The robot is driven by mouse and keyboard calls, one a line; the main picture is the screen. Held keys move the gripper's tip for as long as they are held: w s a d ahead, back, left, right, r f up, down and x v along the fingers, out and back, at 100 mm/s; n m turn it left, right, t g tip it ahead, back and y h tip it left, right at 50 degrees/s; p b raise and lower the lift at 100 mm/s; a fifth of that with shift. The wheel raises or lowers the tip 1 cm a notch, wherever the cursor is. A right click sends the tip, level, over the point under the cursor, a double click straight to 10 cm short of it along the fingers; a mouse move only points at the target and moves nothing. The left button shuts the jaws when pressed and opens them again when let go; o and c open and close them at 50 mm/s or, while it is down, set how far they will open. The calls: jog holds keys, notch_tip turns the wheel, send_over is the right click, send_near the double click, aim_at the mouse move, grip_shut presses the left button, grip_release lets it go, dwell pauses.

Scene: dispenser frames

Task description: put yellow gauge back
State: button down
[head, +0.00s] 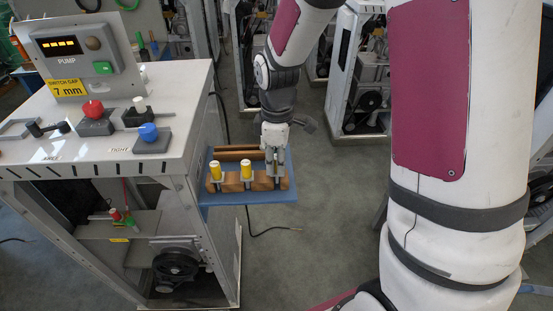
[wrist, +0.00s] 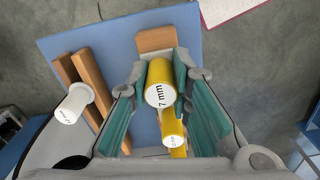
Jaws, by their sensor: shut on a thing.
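My gripper (head: 276,172) points down at the right end of a wooden rack (head: 232,184) on a blue side shelf (head: 255,198). In the wrist view its teal-padded fingers (wrist: 160,100) are shut on a yellow gauge (wrist: 159,83) with a white face marked "7 mm". The held gauge is upright in line with the rack; I cannot tell whether it is fully seated. Two other yellow gauges (head: 215,170) (head: 246,169) stand in the rack to the left. One of them shows behind the held gauge in the wrist view (wrist: 174,128).
Two wooden rails (head: 237,152) lie behind the rack. A white cylinder (wrist: 72,103) shows left in the wrist view. The grey bench (head: 100,145) to the left carries a pump panel (head: 75,55), a red knob (head: 93,109) and a blue knob (head: 148,131). Floor is clear right of the shelf.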

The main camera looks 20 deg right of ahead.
jog(key=shift+f, duration=0.8)
jog(key=c, duration=1.4)
grip_release()
jog(key=shift+o, duration=0.2)
jog(key=shift+r, duration=0.1)
notch_tip(320, 180, up, 12)
jog(key=shift+r, duration=0.1)
jog(key=s+r+m+t, duration=0.2)
jog(key=s+r+m, duration=0.3)
jog(key=s, duration=0.4)
jog(key=s+r+m+t, duration=0.3)
jog(key=s+r+m, duration=0.2)
jog(key=s+m, duration=0.2)
jog(key=shift+s+r+t+b, duration=0.3)
jog(key=shift+s+r, duration=0.05)
jog(key=shift+s, duration=0.7)
